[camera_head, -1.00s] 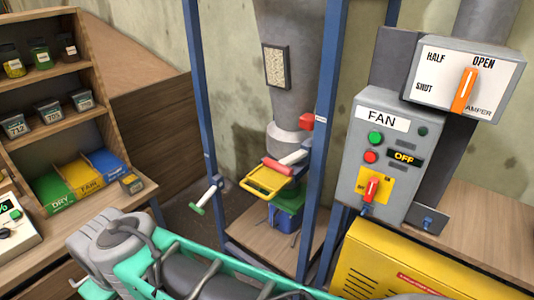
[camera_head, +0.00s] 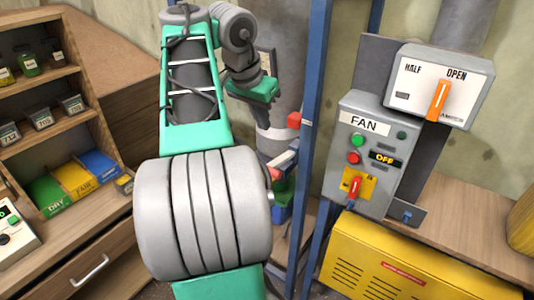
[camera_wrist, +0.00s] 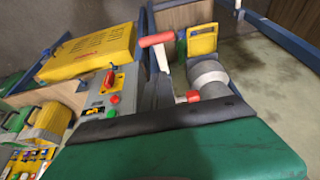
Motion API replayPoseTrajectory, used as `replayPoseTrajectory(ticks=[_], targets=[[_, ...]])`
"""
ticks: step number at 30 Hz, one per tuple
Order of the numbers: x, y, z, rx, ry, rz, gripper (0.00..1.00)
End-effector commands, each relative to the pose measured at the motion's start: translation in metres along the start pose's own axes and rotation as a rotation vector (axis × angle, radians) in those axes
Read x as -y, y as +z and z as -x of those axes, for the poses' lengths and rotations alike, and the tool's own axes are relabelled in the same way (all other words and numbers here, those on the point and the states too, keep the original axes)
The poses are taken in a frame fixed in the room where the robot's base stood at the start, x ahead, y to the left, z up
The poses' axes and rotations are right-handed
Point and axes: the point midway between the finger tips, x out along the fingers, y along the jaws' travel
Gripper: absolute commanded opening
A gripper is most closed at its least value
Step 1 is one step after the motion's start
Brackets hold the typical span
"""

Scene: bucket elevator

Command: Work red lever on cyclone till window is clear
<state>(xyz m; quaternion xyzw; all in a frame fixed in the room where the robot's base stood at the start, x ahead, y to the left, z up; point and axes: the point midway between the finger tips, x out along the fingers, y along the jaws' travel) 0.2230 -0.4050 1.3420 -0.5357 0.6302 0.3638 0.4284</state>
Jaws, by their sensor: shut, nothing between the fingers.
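The grey cyclone (camera_head: 290,75) stands behind the blue frame posts. Its dark-framed window (camera_head: 268,60) is mostly hidden behind my wrist, so its contents cannot be told now. The red lever (camera_head: 284,163), a red grip on a pale shaft, sits low on the cyclone, partly hidden by my arm. In the wrist view the red lever (camera_wrist: 157,40) lies beyond my fingertips, apart from them. My gripper (camera_head: 256,100) is in front of the cyclone, above the lever. In the wrist view my gripper (camera_wrist: 158,82) is shut and empty.
A red block (camera_head: 294,120) sits on the cyclone's side. The blue post (camera_head: 316,130) stands just right of the lever. The fan box (camera_head: 365,150) reads OFF, with a damper box (camera_head: 440,85) above. A yellow cabinet (camera_head: 400,265) is lower right, shelves (camera_head: 45,100) at left.

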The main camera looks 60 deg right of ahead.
Motion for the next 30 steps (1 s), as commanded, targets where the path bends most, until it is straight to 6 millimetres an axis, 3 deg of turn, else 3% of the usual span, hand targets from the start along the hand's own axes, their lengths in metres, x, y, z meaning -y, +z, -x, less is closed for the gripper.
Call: replayPoseTrajectory(ticks=[8, 22, 30], targets=[[0.000, 0.001, -0.009, -0.002, 0.001, 0.003, 0.00], [-0.001, 0.002, -0.106, 0.000, 0.001, 0.002, 0.00], [0.001, 0.027, -0.126, -0.003, -0.003, 0.004, 0.00]])
